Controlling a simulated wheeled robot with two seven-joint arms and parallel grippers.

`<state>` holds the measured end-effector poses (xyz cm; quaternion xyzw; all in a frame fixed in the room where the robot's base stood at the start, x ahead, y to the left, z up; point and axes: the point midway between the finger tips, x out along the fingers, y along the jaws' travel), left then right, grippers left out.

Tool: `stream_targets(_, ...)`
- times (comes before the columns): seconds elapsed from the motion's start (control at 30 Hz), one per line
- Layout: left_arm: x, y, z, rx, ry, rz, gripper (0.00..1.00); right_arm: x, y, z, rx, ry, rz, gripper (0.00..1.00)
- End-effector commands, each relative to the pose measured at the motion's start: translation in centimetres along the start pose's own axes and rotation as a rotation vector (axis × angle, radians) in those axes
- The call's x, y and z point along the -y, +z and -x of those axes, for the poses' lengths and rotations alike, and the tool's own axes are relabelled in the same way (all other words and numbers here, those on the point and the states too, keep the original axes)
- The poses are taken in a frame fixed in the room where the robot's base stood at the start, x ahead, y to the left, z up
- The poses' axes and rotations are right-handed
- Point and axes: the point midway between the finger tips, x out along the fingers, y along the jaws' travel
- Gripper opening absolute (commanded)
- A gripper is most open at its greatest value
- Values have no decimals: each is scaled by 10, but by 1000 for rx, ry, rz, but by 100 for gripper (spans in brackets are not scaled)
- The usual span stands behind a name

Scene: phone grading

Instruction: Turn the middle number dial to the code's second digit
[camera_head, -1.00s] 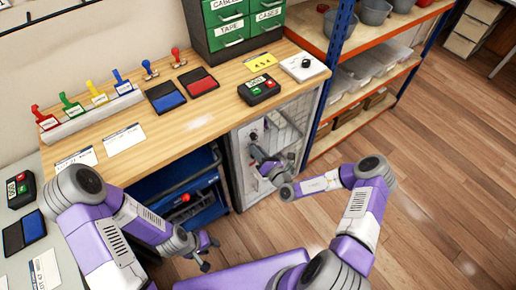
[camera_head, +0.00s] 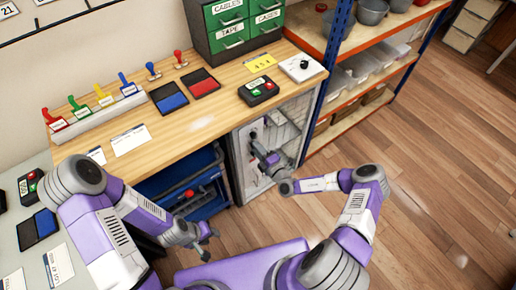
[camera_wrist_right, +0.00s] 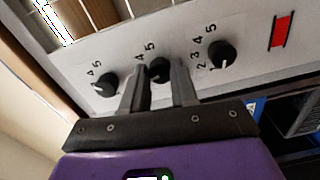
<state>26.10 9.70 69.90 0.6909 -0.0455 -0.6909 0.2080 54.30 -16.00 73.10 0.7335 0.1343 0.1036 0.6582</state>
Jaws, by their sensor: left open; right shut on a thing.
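A grey panel (camera_wrist_right: 185,40) on the cabinet front carries three black number dials. The middle dial (camera_wrist_right: 158,71) sits between the fingers of my right gripper (camera_wrist_right: 158,88), which is shut on it. The left dial (camera_wrist_right: 105,85) and the right dial (camera_wrist_right: 222,55) stand free on either side. The middle dial's pointer is hidden or too dark to read. In the head view my right gripper (camera_head: 262,156) reaches the cabinet front. A yellow note (camera_head: 260,62) on the bench bears digits too small to read surely. My left gripper (camera_head: 206,240) is open and empty, low before the bench.
A red mark (camera_wrist_right: 282,31) is right of the dials. A black box with buttons (camera_head: 258,91) and a white plate with a black knob (camera_head: 303,67) stand on the bench above the cabinet (camera_head: 236,170). A shelf rack (camera_head: 334,62) stands to the right. Floor in front is clear.

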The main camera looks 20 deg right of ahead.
Motion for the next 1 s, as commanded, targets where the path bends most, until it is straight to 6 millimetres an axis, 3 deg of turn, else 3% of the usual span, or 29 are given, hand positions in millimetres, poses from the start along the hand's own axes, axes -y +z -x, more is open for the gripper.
stream_targets(1.0, 3, 0, -9, 0, 0, 0, 43, 3, 0, 0, -22, -11, -969, 0)
